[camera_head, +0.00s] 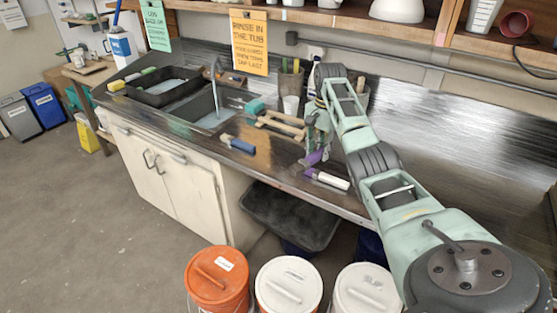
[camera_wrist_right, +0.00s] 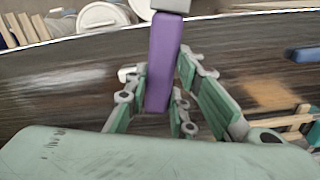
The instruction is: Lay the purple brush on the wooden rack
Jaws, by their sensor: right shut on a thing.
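My right gripper (camera_head: 318,143) is shut on the purple brush (camera_head: 314,158) above the front part of the dark counter. In the right wrist view the brush's purple handle (camera_wrist_right: 163,62) stands between the two green-padded fingers (camera_wrist_right: 160,100), its grey end at the top edge. The wooden rack (camera_head: 282,124) lies on the counter, left of the gripper in the head view; its slats also show at the lower right of the wrist view (camera_wrist_right: 296,124). I cannot tell the brush's exact height above the counter. My left gripper is out of view.
A white item with a purple end (camera_head: 330,180) lies at the counter's front edge, close to the held brush. A blue-handled brush (camera_head: 240,145) lies left of the rack. The sink (camera_head: 205,110) is farther left. Lidded buckets (camera_head: 288,285) stand on the floor below.

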